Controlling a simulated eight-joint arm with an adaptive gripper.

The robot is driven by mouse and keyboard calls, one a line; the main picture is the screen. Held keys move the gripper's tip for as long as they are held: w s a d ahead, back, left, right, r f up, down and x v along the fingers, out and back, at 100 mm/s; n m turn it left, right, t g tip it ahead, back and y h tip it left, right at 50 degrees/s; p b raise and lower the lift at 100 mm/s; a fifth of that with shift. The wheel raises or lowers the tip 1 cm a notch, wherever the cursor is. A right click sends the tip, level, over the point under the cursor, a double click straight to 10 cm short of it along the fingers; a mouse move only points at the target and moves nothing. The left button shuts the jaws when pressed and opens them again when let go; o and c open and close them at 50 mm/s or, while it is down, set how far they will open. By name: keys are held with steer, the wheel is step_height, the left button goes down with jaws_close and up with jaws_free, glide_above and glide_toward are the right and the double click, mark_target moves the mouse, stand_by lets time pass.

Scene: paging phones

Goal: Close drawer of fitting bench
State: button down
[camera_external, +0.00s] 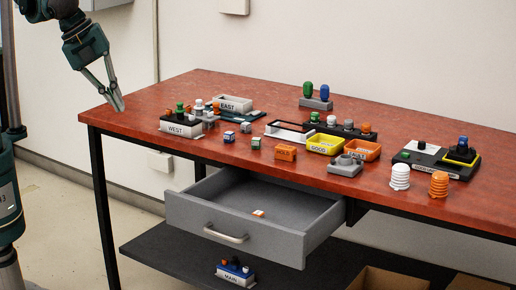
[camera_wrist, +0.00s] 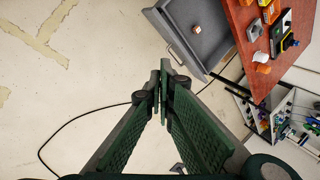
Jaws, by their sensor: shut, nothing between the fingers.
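The grey drawer (camera_external: 240,235) of the fitting bench (camera_external: 285,95) hangs pulled out under the red bench top. Its curved metal handle (camera_external: 226,234) is on the front panel. A small orange and white block (camera_external: 258,213) lies inside the drawer. The open drawer (camera_wrist: 208,40) also shows at the top of the wrist view, with the block (camera_wrist: 196,29) in it. My gripper (camera_external: 119,106) is shut and empty, near the bench's left corner, up and left of the drawer. In the wrist view my gripper (camera_wrist: 164,75) points down over the floor, apart from the drawer front.
Several small parts, trays and holders stand on the bench top, including a WEST holder (camera_external: 180,127) and a yellow tray (camera_external: 325,145). A dark lower shelf (camera_external: 180,250) carries a blue MAIN holder (camera_external: 235,272). A black cable (camera_wrist: 62,140) lies on the floor. Floor before the drawer looks clear.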

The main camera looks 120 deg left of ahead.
steer(key=w+f+m+g+y+p, duration=0.15)
steer(key=w+f, duration=0.35)
steer(key=w, duration=0.5)
steer(key=w+f+m+g+y, duration=0.1)
steer(key=w+f+m, duration=0.25)
steer(key=w, duration=0.65)
steer(key=w+f+m+y+p, duration=0.1)
steer(key=w+f+m, duration=0.1)
steer(key=w+f, duration=0.4)
steer(key=w+f+m+g+y, duration=0.1)
steer(key=w+f, duration=0.6)
steer(key=f, duration=0.7)
steer(key=shift+w+f+m+y+p, duration=0.2)
steer(key=shift+w+m+y+p, duration=0.2)
steer(key=shift+m, duration=0.2)
steer(key=shift+s+a, duration=0.1)
steer(key=shift+s, duration=0.05)
steer(key=b, duration=0.3)
glide_toward(251, 246)
steer(key=shift+w+a+f, duration=0.45)
steer(key=shift+w+f, duration=0.1)
steer(key=shift+f, duration=0.15)
steer(key=shift+w+a+f, duration=0.45)
steer(key=shift+w+f, duration=0.1)
steer(key=shift+f, duration=0.15)
steer(key=shift+w+a+f, duration=0.45)
steer(key=shift+w+f, duration=0.05)
steer(key=shift+f, duration=0.15)
